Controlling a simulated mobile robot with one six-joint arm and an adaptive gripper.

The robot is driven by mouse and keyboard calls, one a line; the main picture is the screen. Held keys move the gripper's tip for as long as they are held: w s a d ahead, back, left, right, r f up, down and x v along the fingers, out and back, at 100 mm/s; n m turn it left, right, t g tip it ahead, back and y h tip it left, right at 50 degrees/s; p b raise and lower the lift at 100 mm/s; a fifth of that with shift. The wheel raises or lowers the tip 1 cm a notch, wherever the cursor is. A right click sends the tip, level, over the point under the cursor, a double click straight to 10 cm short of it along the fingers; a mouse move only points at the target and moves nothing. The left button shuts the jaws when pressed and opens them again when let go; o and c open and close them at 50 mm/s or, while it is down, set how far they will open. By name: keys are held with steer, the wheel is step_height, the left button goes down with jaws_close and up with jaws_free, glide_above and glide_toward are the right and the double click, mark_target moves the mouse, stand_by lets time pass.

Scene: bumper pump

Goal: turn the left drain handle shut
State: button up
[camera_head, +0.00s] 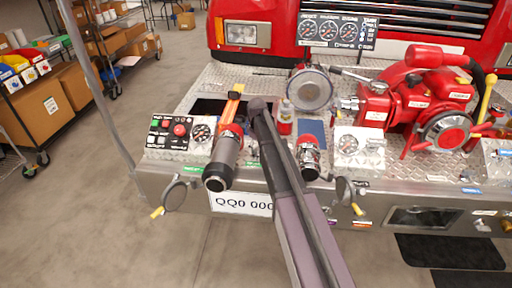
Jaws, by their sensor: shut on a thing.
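The left drain handle appears to be the small lever with a yellow tip (158,212) beside a dark round disc, low on the left of the bumper front. A similar yellow-tipped handle (357,209) hangs at the right, just beside my arm. My arm rises from the bottom edge and ends near the bumper deck. I cannot make out any gripper fingers, so my gripper and whatever it touches are hidden or outside the picture. Nothing of mine shows at the left handle.
A grey nozzle (224,163) with a red collar juts forward above the left handle. A chrome outlet (309,158) is right of my arm. A control panel (170,130) and the red pump (415,100) sit on the bumper (470,160). The floor (90,220) at left is clear.

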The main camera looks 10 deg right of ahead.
steer(key=m, duration=1.2)
stand_by(0.6)
steer(key=o, duration=0.8)
steer(key=s+r+n+p, duration=0.1)
steer(key=s+r+p, duration=0.2)
steer(key=s, duration=0.6)
steer(key=s+r+n+p, duration=0.1)
steer(key=s+r+p, duration=0.2)
steer(key=s, duration=0.7)
steer(key=s+r+n+p, duration=0.1)
steer(key=s+r+p, duration=0.2)
steer(key=s, duration=0.7)
steer(key=shift+s+a+r+n+p, duration=0.15)
steer(key=shift+r+n+p, duration=0.15)
steer(key=shift+r+p, duration=0.1)
